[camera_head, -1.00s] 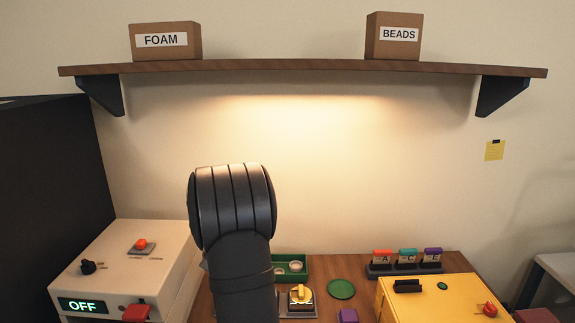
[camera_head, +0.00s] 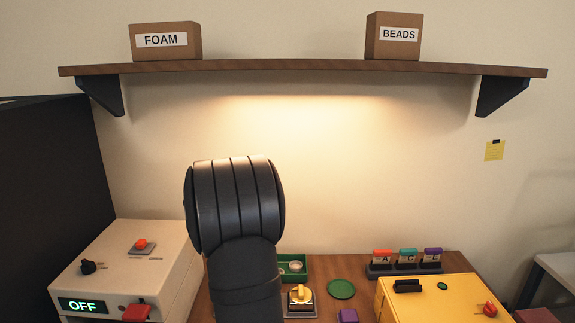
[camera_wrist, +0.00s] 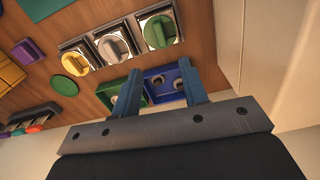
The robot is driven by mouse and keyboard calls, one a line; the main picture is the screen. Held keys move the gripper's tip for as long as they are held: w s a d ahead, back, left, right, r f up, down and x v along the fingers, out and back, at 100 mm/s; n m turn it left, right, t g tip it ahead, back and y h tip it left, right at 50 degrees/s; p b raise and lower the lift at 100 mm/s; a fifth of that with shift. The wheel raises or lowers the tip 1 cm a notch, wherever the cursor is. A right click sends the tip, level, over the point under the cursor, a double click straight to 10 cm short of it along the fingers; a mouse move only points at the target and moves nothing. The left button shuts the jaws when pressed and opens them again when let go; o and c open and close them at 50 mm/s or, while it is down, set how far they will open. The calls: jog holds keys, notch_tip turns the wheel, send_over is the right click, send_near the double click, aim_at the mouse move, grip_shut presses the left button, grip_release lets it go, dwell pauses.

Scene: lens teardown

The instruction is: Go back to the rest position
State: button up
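My gripper (camera_wrist: 160,90) shows in the wrist view with its two fingers apart and nothing held between them. Beyond the fingertips lie a green tray (camera_wrist: 114,86) and a blue tray (camera_wrist: 168,76), each with small round pieces. Square units with a yellow knob (camera_wrist: 76,61), a white knob (camera_wrist: 111,48) and a green knob (camera_wrist: 155,32) are beside the trays. In the head view my arm rises in front of the table, and the gripper is not visible there. The green tray also shows in the head view (camera_head: 303,263), partly hidden by my arm.
A white box (camera_head: 160,265) reading OFF stands left, and a yellow box (camera_head: 440,297) right. A rack (camera_head: 405,269) of coloured tags and a green disc (camera_head: 341,289) lie on the table (camera_head: 340,268). A shelf (camera_head: 300,68) with FOAM and BEADS boxes hangs above.

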notch_tip(320, 180, down, 13)
jog(key=shift+f, duration=0.1)
dwell(0.3)
notch_tip(320, 180, up, 13)
notch_tip(320, 180, down, 8)
jog(key=shift+f, duration=0.1)
dwell(0.7)
dwell(1.0)
